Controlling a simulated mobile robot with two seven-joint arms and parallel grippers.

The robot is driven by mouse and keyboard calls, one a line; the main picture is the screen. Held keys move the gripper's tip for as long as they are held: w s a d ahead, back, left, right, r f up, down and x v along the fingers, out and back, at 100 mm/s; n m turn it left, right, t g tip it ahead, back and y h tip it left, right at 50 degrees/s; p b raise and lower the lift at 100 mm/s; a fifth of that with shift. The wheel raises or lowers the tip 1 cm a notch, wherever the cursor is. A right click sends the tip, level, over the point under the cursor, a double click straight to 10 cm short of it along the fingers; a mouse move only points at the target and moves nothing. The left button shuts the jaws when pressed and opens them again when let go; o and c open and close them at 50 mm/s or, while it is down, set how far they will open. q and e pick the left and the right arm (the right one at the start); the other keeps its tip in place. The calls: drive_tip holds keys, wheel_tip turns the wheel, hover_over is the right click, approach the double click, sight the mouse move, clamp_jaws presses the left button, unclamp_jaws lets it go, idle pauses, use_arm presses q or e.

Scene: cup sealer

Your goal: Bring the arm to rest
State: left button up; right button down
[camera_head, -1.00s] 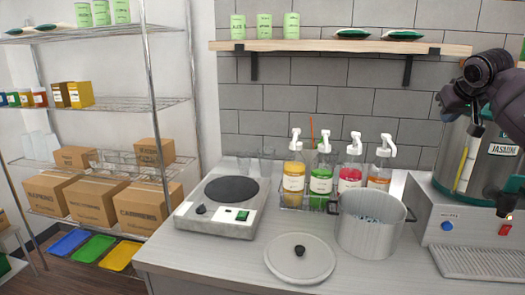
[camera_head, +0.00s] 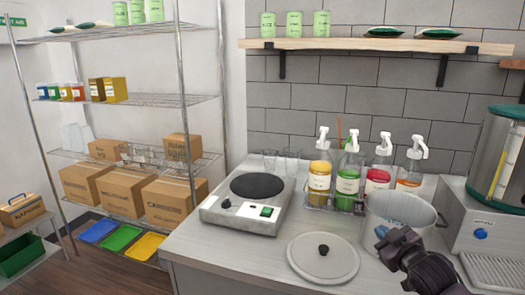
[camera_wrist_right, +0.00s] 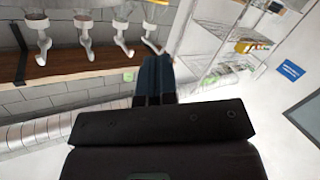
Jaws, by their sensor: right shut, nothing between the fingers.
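My right gripper (camera_head: 381,238) is dark with a blue spot near its tip. In the head view it comes in from the bottom right and overlaps the front of the metal pot (camera_head: 400,208). I cannot tell how far it is from the pot. In the right wrist view its dark fingers (camera_wrist_right: 155,78) are together with nothing held. My left gripper is not in view.
A pot lid (camera_head: 345,262) lies beside the pot. A hot plate (camera_head: 225,215) and several pump bottles (camera_head: 348,180) stand behind. A tea dispenser (camera_head: 510,140) is at right. A rack with boxes (camera_head: 125,195) stands left. The counter's front left is clear.

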drive_tip(key=s+a+f+m+g+h, duration=0.1)
drive_tip(key=s+f+m+g, duration=0.1)
drive_tip(key=s+f, duration=1.1)
drive_tip(key=s+a+f+m+g+h+b, duration=0.1)
drive_tip(key=s+f+m, duration=0.3)
drive_tip(key=s+f, duration=1)
drive_tip(key=s+a+g+h, duration=0.1)
drive_tip(key=s, duration=0.4)
drive_tip(key=shift+f+g, duration=0.25)
drive_tip(key=shift+g, duration=0.05)
